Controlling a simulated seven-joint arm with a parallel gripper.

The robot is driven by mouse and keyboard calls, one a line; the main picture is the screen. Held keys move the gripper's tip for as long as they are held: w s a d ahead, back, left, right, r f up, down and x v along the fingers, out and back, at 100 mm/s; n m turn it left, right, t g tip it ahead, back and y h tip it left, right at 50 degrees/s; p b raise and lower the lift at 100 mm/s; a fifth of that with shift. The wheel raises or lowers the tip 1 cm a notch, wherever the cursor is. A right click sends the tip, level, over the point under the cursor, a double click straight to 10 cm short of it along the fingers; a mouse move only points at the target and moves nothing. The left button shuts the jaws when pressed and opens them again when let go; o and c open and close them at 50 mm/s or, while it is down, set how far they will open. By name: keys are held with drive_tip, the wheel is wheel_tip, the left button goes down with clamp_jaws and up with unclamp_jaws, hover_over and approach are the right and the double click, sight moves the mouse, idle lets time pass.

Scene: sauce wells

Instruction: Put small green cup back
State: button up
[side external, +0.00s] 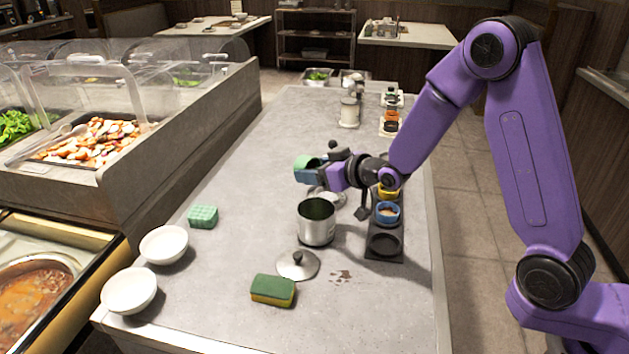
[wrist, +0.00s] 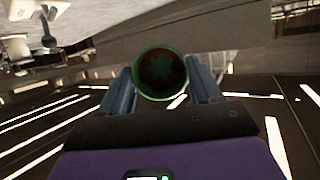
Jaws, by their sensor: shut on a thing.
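My gripper (side external: 308,172) is shut on the small green cup (side external: 306,161), holding it above the counter behind the steel pot. In the wrist view the cup (wrist: 160,75) sits between the two blue-grey fingers (wrist: 160,88). Its round mouth faces the camera, with a dark reddish inside and a green patch. A black rack (side external: 385,255) stands to the right of the pot. It holds a blue cup (side external: 387,213) and a yellow cup (side external: 388,193); its front well (side external: 385,243) is empty. Part of the rack's back is hidden by my arm.
The open steel pot (side external: 316,226) has dark green contents. A lid (side external: 298,265), a sponge (side external: 273,291) and a brown spill (side external: 341,275) lie in front of it. A green block (side external: 203,216) and white bowls (side external: 163,244) are at left. The counter's middle left is clear.

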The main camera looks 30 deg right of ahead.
wheel_tip(320, 180, up, 8)
drive_tip(key=shift+s+d+f+m+g+h, duration=0.85)
drive_tip(key=shift+d+f+m+g+h, duration=2.35)
drive_tip(key=shift+d, duration=1.65)
drive_tip(key=s+d+r+m+g+y, duration=0.2)
drive_tip(key=s+r+m+g+y, duration=0.25)
drive_tip(key=s+g, duration=0.5)
drive_tip(key=shift+m+t, duration=0.25)
drive_tip(key=shift+m, duration=0.1)
drive_tip(key=shift+w+d+f+x, duration=0.15)
drive_tip(key=shift+w+d+x, duration=0.3)
drive_tip(key=shift+x, duration=2.7)
drive_tip(key=shift+w+d+f+x, duration=0.15)
drive_tip(key=shift+w+d+x, duration=0.3)
drive_tip(key=shift+x, duration=2.7)
drive_tip(key=shift+w+d+f+x, duration=0.15)
drive_tip(key=shift+w+d+x, duration=0.3)
drive_tip(key=shift+x, duration=2.65)
drive_tip(key=shift+s+f, duration=0.1)
drive_tip(key=shift+f, duration=0.45)
